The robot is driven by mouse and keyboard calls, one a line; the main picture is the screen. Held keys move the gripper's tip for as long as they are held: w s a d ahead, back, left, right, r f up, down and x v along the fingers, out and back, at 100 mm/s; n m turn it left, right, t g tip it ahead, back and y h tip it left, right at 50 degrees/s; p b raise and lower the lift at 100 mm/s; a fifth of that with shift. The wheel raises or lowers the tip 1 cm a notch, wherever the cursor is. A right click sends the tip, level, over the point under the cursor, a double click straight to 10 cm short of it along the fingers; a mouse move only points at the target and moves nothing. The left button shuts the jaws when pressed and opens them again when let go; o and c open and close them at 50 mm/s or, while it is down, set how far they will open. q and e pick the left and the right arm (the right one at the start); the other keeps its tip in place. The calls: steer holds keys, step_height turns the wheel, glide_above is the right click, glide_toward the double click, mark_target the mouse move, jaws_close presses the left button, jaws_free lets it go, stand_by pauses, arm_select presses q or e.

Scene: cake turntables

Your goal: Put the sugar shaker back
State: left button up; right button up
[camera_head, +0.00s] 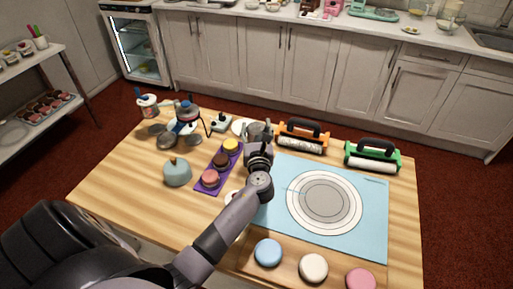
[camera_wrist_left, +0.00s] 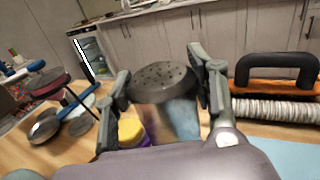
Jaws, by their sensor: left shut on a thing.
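The sugar shaker (camera_wrist_left: 164,82) has a dark grey lid with holes and a paler body. In the left wrist view it stands upright between the two fingers of my left gripper (camera_wrist_left: 160,68), which is shut on it. In the head view my left gripper (camera_head: 259,150) is over the back middle of the wooden table, and the shaker (camera_head: 257,131) shows just past it. A white round plate or coaster (camera_head: 238,127) shows just left of the shaker. The shaker's base is hidden, so I cannot tell if it touches the table. My right gripper is not in view.
A purple tray (camera_head: 222,167) with coloured round cakes lies left of my arm. A blue mat (camera_head: 374,215) with printed circles covers the table's right. A teal domed pot (camera_head: 177,172) stands left.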

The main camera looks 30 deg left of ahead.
arm_select(q)
steer(key=shift+f, duration=0.95)
step_height(320, 180, down, 4)
steer(key=shift+f+b, duration=0.25)
steer(key=shift+b, duration=0.5)
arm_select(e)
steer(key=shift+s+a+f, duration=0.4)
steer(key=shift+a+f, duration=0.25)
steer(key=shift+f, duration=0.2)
arm_select(q)
steer(key=shift+r, duration=0.1)
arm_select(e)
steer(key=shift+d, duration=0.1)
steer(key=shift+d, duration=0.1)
arm_select(q)
steer(key=shift+f, duration=0.2)
steer(key=o, duration=1.4)
steer(key=shift+c, duration=0.2)
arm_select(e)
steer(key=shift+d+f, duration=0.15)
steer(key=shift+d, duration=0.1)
